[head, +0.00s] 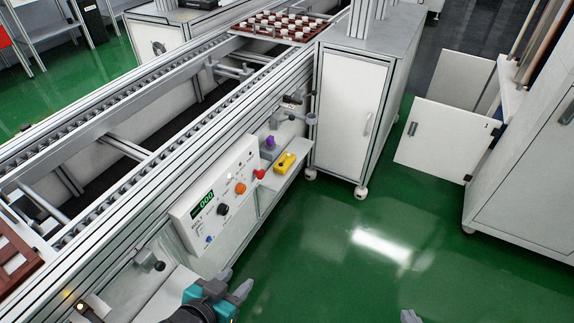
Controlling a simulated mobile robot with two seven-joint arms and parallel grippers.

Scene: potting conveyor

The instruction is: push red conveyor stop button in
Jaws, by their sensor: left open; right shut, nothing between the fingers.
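The red button (259,174) sits at the right end of the white control panel (186,221) on the near side of the conveyor. I cannot tell whether it is pressed in. My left gripper (233,282), teal and grey, is open at the bottom edge, below the panel and well apart from the red button. My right gripper (410,316) shows only as a grey tip at the bottom edge, over the green floor, shut and empty, far right of the panel.
The panel also has an orange button (240,188), a black knob (222,209), a blue button (208,239) and a green display (206,198). A yellow box (285,163) and a purple item (269,142) are right of it. A white cabinet (343,115) stands beyond.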

